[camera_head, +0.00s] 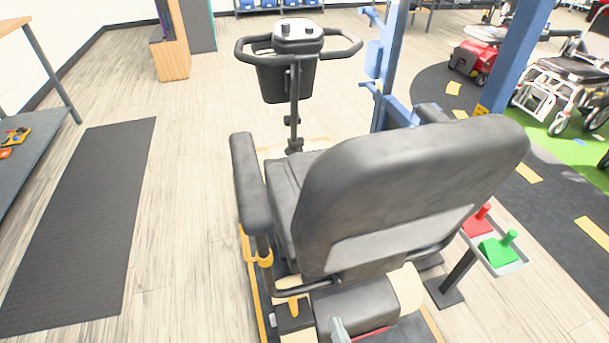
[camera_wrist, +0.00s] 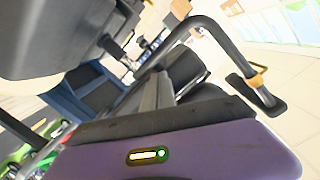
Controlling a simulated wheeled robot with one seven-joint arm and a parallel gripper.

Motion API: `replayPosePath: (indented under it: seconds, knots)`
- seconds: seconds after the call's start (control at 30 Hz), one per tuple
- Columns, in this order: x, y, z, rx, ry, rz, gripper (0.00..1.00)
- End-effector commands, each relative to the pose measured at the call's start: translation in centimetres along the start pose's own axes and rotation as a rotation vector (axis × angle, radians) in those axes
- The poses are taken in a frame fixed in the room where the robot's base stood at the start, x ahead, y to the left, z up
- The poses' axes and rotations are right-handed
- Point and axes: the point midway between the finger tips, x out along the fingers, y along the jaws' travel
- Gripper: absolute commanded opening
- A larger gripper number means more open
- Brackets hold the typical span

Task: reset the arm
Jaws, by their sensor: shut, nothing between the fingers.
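My gripper (camera_head: 338,326) shows only as a small grey tip at the bottom edge of the head view, over the rear of a mobility scooter. In the wrist view my gripper (camera_wrist: 160,84) shows as two grey fingers close together, with nothing between them. The scooter's black seat (camera_head: 400,195) fills the middle of the head view, with its backrest towards me. The black rear cover (camera_head: 355,305) lies below the seat, close to the gripper tip. The rest of my arm is out of the head view.
The scooter's tiller (camera_head: 298,40) stands ahead. A blue post (camera_head: 515,55) and a stand with red and green pedal-like pieces (camera_head: 497,250) are at the right. A dark mat (camera_head: 85,220) and a bench (camera_head: 35,165) lie left, with bare floor between mat and scooter.

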Motion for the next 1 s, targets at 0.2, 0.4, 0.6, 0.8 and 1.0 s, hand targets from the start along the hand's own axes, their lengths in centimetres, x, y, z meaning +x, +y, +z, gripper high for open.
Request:
replayPosePath:
  seconds: [0.2, 0.4, 0.6, 0.8, 1.0]
  knots:
    - [-7.9, -0.9, -5.2, -0.24, 0.047, 0.071, 0.0]
    - [-14.6, -2.3, -9.9, -0.409, 0.058, 0.137, 0.0]
    - [-20.5, -4.3, -14.7, -0.523, 0.049, 0.199, 0.0]
    - [-25.2, -6.2, -18.4, -0.551, 0.025, 0.248, 0.0]
    - [-28.5, -7.0, -19.7, -0.537, -0.02, 0.287, 0.0]
